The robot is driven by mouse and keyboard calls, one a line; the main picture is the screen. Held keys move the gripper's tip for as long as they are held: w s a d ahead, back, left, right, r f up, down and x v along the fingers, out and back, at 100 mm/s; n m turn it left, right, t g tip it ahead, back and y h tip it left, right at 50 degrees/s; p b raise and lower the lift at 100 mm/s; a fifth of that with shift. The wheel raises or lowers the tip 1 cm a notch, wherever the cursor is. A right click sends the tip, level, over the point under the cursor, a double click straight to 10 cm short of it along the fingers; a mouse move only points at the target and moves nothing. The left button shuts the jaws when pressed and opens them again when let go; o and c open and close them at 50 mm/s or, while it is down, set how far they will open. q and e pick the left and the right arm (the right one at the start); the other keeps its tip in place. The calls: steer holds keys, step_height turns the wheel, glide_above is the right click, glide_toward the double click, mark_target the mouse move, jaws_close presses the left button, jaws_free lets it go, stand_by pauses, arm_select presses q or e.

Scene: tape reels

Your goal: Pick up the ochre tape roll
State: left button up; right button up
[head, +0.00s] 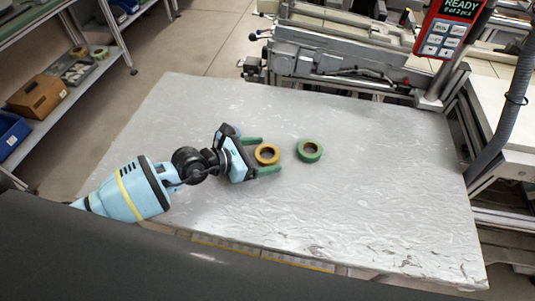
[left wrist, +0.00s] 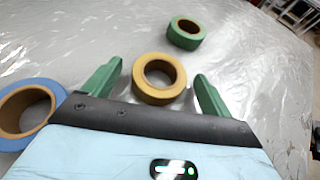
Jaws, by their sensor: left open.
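The ochre tape roll (head: 267,154) lies flat on the table, near its middle. In the left wrist view the roll (left wrist: 159,78) sits between the fingers and slightly beyond their tips, with a gap on each side. My left gripper (head: 271,155) is open, its two green fingers (left wrist: 157,78) spread on either side of the roll. It holds nothing. My right gripper is not in view.
A green tape roll (head: 309,150) lies just right of the ochre one. A blue tape roll (left wrist: 28,112) lies beside my gripper at the left in the wrist view. The table's (head: 390,190) right part is clear. A machine (head: 335,60) stands behind it.

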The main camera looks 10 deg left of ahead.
mark_target(261, 146)
arm_select(q)
steer(key=c, duration=1.1)
steer(key=shift+r, duration=0.1)
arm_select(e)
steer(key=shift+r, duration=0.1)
